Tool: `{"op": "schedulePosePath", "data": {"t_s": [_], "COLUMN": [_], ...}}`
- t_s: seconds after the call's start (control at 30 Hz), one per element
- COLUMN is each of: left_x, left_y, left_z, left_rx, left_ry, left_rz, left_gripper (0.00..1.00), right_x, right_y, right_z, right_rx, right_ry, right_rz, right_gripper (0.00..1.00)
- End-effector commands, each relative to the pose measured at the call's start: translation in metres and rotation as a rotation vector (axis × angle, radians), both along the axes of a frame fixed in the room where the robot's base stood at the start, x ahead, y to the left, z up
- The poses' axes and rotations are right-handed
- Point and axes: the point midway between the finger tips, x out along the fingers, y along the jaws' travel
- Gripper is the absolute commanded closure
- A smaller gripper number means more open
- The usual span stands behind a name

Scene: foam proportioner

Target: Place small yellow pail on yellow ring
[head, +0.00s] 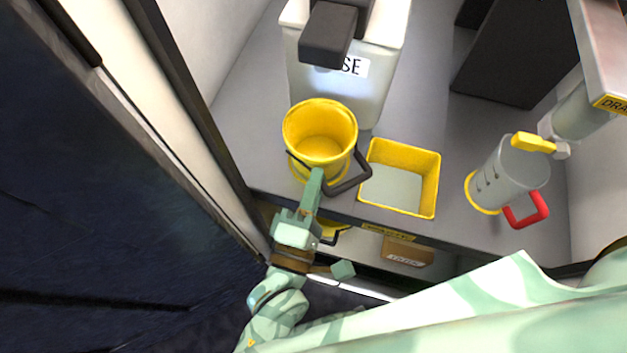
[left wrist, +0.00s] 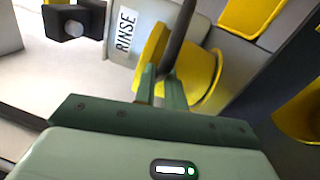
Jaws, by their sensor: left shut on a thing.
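The small yellow pail (head: 320,133) is upright and empty at the shelf's left front, by the white RINSE container. Its dark handle (head: 352,180) hangs over its front right side. My left gripper (head: 316,178) is at the pail's front, shut on the handle; the left wrist view shows the dark bar between the fingers (left wrist: 161,88) and the pail (left wrist: 200,62) behind. A yellow band shows low around the pail; I cannot tell whether it is a ring on the shelf. Another yellow ring (head: 483,208) surrounds the base of the clear jug at right. My right gripper is out of view.
A yellow tray (head: 437,178) stands just right of the pail. The clear jug (head: 512,175) with a red handle stands under a yellow-levered tap (head: 533,142). The RINSE container (head: 345,88) is behind the pail. Another yellow pail (head: 332,229) and a brown box (head: 408,250) are below the shelf.

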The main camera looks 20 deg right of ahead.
Motion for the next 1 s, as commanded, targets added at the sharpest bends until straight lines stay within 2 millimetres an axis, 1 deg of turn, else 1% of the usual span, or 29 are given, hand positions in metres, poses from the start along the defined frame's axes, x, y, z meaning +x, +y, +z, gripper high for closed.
{"op": "schedulePosePath", "data": {"t_s": [0.17,0.2,0.27,0.57,0.67,0.77,0.87,1.0], "left_x": [0.000,0.000,0.000,0.000,-0.007,-0.022,-0.042,-0.068], "left_y": [0.000,0.000,0.000,0.000,0.004,0.015,0.029,0.047], "left_z": [-0.001,-0.002,-0.001,0.000,0.001,0.000,-0.003,-0.008], "left_rx": [-0.001,0.000,-0.001,-0.001,0.002,0.003,0.002,0.002], "left_ry": [-0.001,0.000,-0.001,-0.001,-0.001,-0.001,-0.001,-0.001], "left_rz": [0.000,0.000,0.000,0.000,-0.002,-0.002,-0.003,-0.003], "left_gripper": [1.00,0.83,0.66,0.66,0.66,0.66,0.66,0.66], "right_x": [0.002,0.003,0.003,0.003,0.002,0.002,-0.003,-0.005], "right_y": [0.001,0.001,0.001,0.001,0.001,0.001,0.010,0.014], "right_z": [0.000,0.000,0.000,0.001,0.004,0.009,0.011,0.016], "right_rx": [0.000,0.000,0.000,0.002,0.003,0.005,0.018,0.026], "right_ry": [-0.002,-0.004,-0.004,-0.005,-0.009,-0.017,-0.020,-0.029], "right_rz": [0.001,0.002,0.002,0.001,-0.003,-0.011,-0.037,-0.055], "right_gripper": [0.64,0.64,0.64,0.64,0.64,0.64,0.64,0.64]}}
